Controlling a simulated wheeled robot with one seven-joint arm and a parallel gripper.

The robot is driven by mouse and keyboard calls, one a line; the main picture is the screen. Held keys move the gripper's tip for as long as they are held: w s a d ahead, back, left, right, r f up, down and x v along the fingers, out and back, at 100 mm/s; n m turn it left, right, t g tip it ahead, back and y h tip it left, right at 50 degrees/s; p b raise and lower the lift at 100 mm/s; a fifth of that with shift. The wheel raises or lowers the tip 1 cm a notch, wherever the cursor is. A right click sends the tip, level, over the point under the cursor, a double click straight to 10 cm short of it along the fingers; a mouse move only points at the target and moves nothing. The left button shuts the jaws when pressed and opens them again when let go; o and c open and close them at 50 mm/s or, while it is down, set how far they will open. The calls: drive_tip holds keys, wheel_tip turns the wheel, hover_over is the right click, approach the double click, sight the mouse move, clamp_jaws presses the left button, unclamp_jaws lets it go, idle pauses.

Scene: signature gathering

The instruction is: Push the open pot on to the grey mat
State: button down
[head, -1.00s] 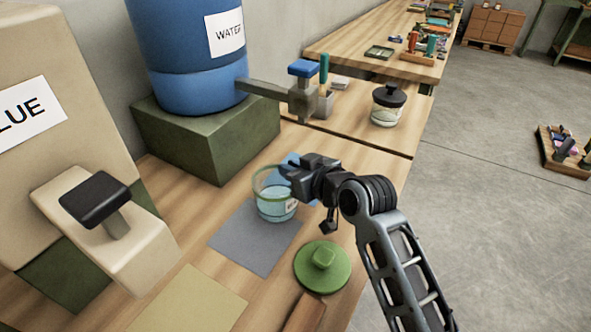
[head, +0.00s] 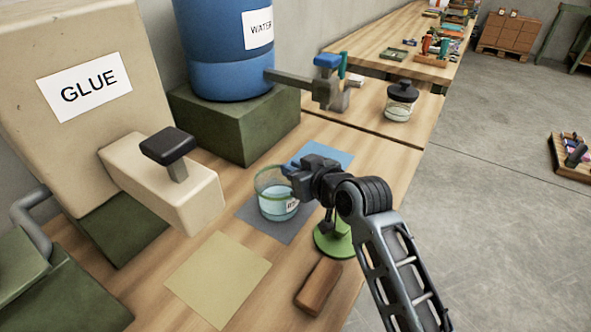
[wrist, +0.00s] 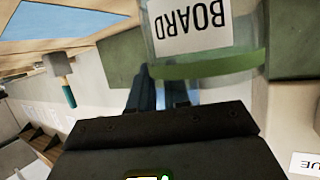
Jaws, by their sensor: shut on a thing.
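The open pot (head: 273,207) is a clear glass jar with a green rim, a white label and pale blue contents. It stands upright on the grey mat (head: 247,211) and covers much of it. The pot's base looks inside the mat's edges, but its right side is partly hidden. My gripper (head: 288,170) is shut on the pot's wall at the rim, from the right. In the wrist view the pot (wrist: 215,75) is close up with its label reading BOARD, and the fingers (wrist: 159,92) are at its green rim.
A blue mat (head: 328,153) lies beyond the grey one and a yellow mat (head: 218,280) in front. A green lid (head: 333,243) and a brown block (head: 319,287) lie near the right edge. The GLUE dispenser spout (head: 165,185) juts in from the left; a water barrel (head: 225,50) stands behind.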

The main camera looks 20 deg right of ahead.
drive_tip(key=shift+s+a+f, duration=0.1)
drive_tip(key=shift+f, duration=0.1)
drive_tip(key=c, duration=1)
unclamp_jaws()
drive_tip(key=shift+r, duration=0.1)
drive_tip(key=shift+b+v, duration=0.55)
drive_tip(key=shift+v, duration=3.3)
